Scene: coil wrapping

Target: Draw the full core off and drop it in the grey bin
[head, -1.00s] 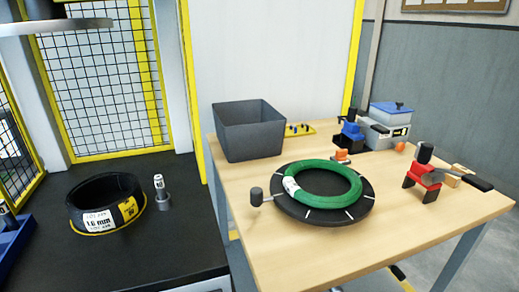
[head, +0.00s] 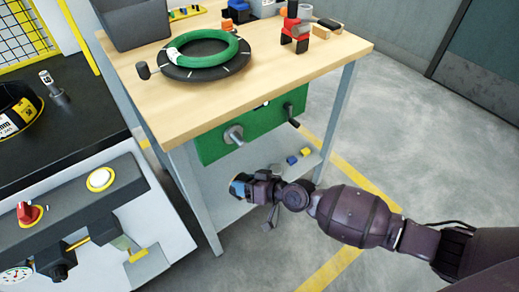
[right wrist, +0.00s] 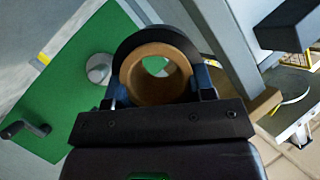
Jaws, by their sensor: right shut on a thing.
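A brown ring-shaped core (right wrist: 157,92) with a dark band around its far side sits between the blue-padded fingers of my right gripper (right wrist: 158,84), which is shut on it. Green shows through its hole. In the head view my right gripper (head: 241,187) is below the table top, in front of the green unit (head: 262,122); the core is hard to make out there. The unit's grey spindle (head: 233,134) looks bare and apart from the core; it also shows in the right wrist view (right wrist: 98,68). The grey bin (head: 137,24) stands at the table's back left, partly cut off. My left gripper is out of view.
A green coil (head: 202,49) lies on a black turntable (head: 207,73) on the wooden table (head: 280,73). A crank (head: 293,117) sticks out of the green unit. Blue and yellow blocks lie on the lower shelf (head: 212,182). Open floor lies to the right.

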